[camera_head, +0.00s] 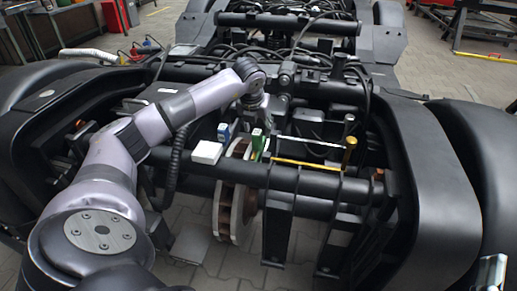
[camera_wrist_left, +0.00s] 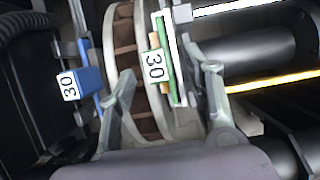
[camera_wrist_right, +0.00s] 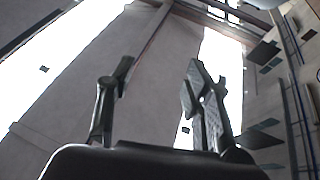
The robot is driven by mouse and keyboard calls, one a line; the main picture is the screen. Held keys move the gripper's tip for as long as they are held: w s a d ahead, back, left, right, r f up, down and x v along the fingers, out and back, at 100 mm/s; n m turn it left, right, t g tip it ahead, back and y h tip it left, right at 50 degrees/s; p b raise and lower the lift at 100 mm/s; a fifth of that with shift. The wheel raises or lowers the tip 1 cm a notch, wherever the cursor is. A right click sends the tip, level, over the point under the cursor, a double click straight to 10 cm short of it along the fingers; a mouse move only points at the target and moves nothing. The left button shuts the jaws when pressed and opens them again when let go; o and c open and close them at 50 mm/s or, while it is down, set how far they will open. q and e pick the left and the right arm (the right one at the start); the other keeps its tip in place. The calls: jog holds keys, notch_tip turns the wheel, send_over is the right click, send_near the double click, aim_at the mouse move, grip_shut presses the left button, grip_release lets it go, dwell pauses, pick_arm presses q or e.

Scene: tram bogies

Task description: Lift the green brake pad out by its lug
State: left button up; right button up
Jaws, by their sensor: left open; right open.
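The green brake pad (camera_wrist_left: 171,62) stands at one face of the brake disc (camera_wrist_left: 130,50), with a tan lug bearing a label "30". It also shows in the head view (camera_head: 257,143). My left gripper (camera_wrist_left: 167,80) is open, its fingers apart on either side of the pad in the left wrist view; I see no clear contact. In the head view the left wrist hangs above the disc area. A blue pad (camera_wrist_left: 88,72), also labelled 30, lies outside the left finger. My right gripper (camera_wrist_right: 158,78) is open and empty, with ceiling and bright windows behind it.
A white block (camera_head: 207,152) sits left of the pads. A yellow rod (camera_head: 305,164) and a pale rod (camera_head: 312,140) lie to the right. Dark bogie beams, side covers and cables crowd the area. Open floor shows below the disc.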

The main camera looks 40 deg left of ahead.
aim_at(258, 133)
pick_arm(q)
jog(key=b+x, duration=0.1)
jog(key=x, duration=0.3)
jog(key=shift+s+f, duration=0.15)
jog(key=shift+f+b, duration=0.2)
jog(key=shift+b, duration=0.1)
pick_arm(e)
jog(key=s+r+t+y, duration=0.1)
jog(key=s+r+t, duration=0.3)
jog(key=r, duration=0.2)
jog(key=shift+s+d+t+y, duration=0.15)
jog(key=shift+s+t+y, duration=0.15)
jog(key=shift+t+y, duration=0.1)
pick_arm(q)
jog(key=shift+c, duration=0.4)
grip_shut()
jog(key=shift+r, duration=0.1)
